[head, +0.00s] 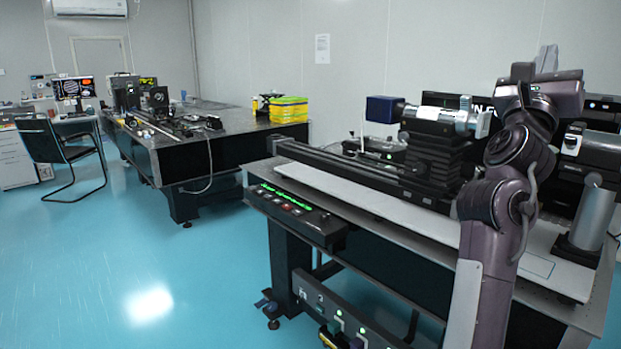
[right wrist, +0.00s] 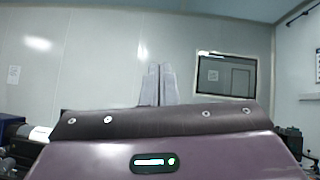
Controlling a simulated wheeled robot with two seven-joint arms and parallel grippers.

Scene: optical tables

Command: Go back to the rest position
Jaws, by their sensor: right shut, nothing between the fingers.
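My right arm rises from the lower right of the head view and bends back over the near optical table (head: 440,225). My right gripper (head: 547,58) is at the top of the raised arm, its grey fingers pointing up above the equipment. In the right wrist view the two fingers (right wrist: 158,84) stand together, shut with nothing between them, against a plain wall. My left gripper and left arm are not in view.
Optical instruments, with a blue-ended cylinder (head: 384,109) and a dark rail (head: 340,167), stand on the near table beside my arm. A grey cylinder post (head: 592,219) is at the right. A second table (head: 225,146) stands farther left. Blue floor (head: 110,255) at left is open.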

